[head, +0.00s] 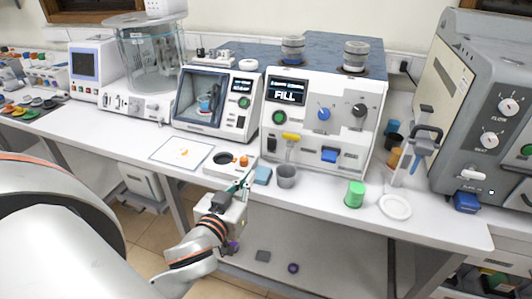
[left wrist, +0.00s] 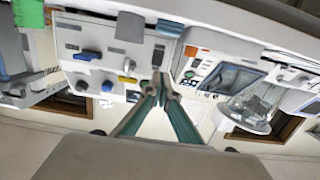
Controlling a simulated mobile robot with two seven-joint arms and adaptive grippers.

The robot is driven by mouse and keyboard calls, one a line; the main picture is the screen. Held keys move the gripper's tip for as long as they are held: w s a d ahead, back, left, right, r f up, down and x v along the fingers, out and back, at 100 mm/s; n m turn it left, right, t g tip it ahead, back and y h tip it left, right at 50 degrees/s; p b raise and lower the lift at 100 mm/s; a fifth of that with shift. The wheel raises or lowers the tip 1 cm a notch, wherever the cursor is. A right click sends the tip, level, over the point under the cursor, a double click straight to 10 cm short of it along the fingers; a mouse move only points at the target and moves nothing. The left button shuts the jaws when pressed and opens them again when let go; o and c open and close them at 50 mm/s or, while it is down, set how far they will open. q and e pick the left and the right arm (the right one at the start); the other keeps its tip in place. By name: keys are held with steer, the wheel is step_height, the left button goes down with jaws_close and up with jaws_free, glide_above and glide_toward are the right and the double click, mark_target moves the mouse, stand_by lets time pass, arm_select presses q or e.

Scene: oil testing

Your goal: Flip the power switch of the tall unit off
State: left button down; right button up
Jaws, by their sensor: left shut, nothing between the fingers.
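The tall white unit (head: 325,110) with a "FILL" screen stands at the middle of the bench. Its front has a green button, a blue knob, a black knob, a yellow lever (head: 291,137) and a small dark switch (head: 268,140) at lower left. In the left wrist view, which is upside down, the unit's front (left wrist: 105,60) fills the upper left, with the dark switch (left wrist: 158,56) beyond my fingertips. My left gripper (head: 242,184) is shut and empty, above the bench's front edge. The switch's position is too small to tell. My right gripper is not in view.
A grey unit (head: 479,100) with FLOW and HEAT knobs stands at right.

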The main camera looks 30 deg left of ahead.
arm_select(q)
steer(key=shift+w, duration=0.1)
steer(key=p, duration=0.2)
glide_toward(270, 148)
steer(key=x, duration=0.6)
steer(key=shift+a, duration=0.1)
steer(key=shift+w+a, duration=0.1)
steer(key=shift+w, duration=0.3)
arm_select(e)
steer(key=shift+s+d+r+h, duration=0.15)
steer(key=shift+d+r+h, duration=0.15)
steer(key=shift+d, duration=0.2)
arm_select(q)
steer(key=shift+f, duration=0.1)
